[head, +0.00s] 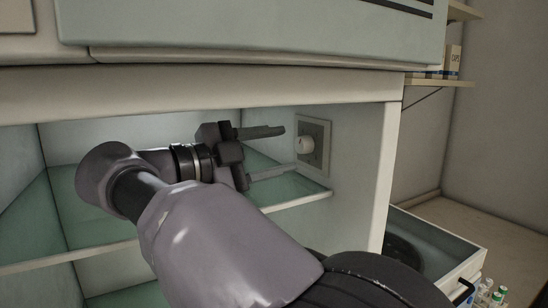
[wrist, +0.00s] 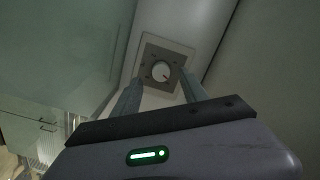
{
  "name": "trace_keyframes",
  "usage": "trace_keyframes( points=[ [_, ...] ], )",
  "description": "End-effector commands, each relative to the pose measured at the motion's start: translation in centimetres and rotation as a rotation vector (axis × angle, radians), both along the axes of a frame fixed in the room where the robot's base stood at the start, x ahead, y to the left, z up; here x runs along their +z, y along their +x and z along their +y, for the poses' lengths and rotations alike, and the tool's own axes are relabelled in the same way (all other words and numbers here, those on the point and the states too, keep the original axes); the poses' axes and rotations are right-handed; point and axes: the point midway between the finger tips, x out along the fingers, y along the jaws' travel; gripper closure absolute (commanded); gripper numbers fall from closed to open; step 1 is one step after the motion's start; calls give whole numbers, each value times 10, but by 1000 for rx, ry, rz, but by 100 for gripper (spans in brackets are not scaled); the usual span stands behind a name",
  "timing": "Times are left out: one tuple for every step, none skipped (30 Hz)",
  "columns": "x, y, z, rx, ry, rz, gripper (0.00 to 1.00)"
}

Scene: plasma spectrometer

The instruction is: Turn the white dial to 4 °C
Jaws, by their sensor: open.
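The white dial (head: 305,145) sits on a square grey plate (head: 322,135) on the right inner wall of the cabinet. The dial (wrist: 161,71) also shows in the wrist view, with a dark pointer mark toward its lower right; the scale marks on the plate are too small to read. My gripper (head: 290,150) is inside the cabinet, open and empty. Its two fingers point at the dial from the left in the head view, one above and one below its height. In the wrist view the fingertips (wrist: 160,82) are on either side of the dial's lower part, and contact cannot be told.
A glass shelf (head: 290,200) lies just under my gripper inside the cabinet. The cabinet's right front edge (head: 385,170) and top edge (head: 200,88) frame the opening. An open drawer (head: 440,235) and several small vials (head: 490,293) are outside at the right.

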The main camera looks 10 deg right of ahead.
Motion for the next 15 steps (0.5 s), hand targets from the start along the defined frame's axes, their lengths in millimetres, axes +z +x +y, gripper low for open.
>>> trace_keyframes(
  points=[
    [-3,4,-10,-3,1,0,49],
    [-3,6,-15,-3,1,-1,49],
    [-2,9,-21,-2,1,0,49],
    [-2,11,-25,-1,0,0,49],
    [-1,12,-28,-1,0,0,49],
    [-1,13,-31,-1,1,-1,49],
    [-1,14,-32,0,0,0,49],
    [0,15,-34,0,1,1,49],
    [0,15,-35,0,1,1,49],
    [0,15,-35,0,1,1,49],
    [0,15,-35,0,1,1,49],
    [1,15,-35,0,1,1,49],
    [1,15,-35,1,0,0,49],
    [1,15,-35,1,0,0,49],
    [1,15,-35,1,0,0,49]
  ],
)
